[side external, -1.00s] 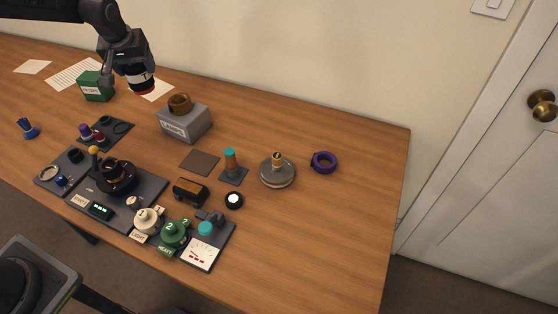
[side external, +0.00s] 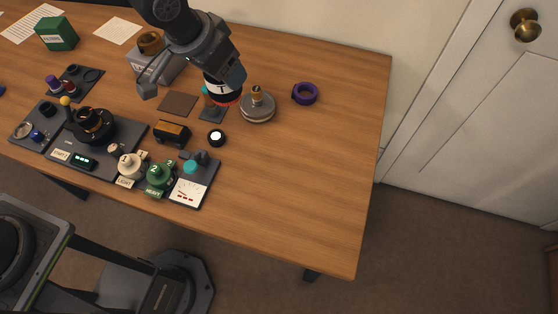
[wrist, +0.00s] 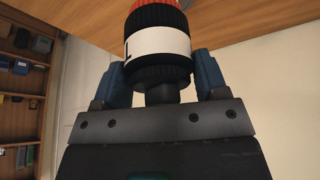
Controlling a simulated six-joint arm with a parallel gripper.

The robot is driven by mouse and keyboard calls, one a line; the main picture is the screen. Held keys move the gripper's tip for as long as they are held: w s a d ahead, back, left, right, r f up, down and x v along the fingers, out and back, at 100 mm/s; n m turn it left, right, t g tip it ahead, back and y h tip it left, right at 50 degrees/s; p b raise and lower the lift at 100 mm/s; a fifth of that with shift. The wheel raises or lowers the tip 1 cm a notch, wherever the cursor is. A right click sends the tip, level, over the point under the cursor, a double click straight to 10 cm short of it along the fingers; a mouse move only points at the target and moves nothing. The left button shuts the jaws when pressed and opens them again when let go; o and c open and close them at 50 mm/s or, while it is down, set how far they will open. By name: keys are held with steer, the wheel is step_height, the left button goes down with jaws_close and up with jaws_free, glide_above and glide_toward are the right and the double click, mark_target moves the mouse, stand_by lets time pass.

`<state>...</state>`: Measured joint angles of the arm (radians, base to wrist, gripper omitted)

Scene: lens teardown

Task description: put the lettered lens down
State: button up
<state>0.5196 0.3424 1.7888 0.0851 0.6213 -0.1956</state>
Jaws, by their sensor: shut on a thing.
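The lettered lens (side external: 223,90) is a black cylinder with a white band bearing a dark letter and a red ring at its far end. In the wrist view the same lens (wrist: 157,45) sits between two blue fingers. My gripper (wrist: 163,80) is shut on its narrower black end. In the side view my gripper (side external: 218,72) holds the lens red end down and tilted, in front of the teal-topped post and just left of the round grey stand (side external: 257,106). I cannot tell its height above the table from this view.
A flat brown mat (side external: 177,103) lies left of the post. A grey box (side external: 146,68) is partly hidden by my arm. A purple ring (side external: 305,93) lies right of the stand. Control panels with knobs fill the front left. The wooden table (side external: 290,185) is clear at right.

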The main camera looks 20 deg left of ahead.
mark_target(226, 89)
steer(key=f, duration=0.4)
steer(key=shift+s+d+f, duration=0.15)
steer(key=shift+d+f, duration=0.1)
steer(key=shift+f, duration=0.1)
steer(key=shift+s+d+f, duration=0.5)
steer(key=shift+d+f, duration=1.35)
steer(key=shift+s+d+f, duration=0.55)
steer(key=shift+d+f, duration=1.3)
steer(key=shift+s+d+f, duration=0.5)
steer(key=shift+d+f, duration=1.35)
steer(key=shift+f, duration=0.1)
steer(key=shift+f, duration=0.4)
steer(key=shift+s+a+f, duration=0.1)
steer(key=shift+f, duration=0.15)
steer(key=shift+c, duration=0.7)
steer(key=o, duration=1.1)
steer(key=shift+f, duration=0.1)
steer(key=o, duration=0.3)
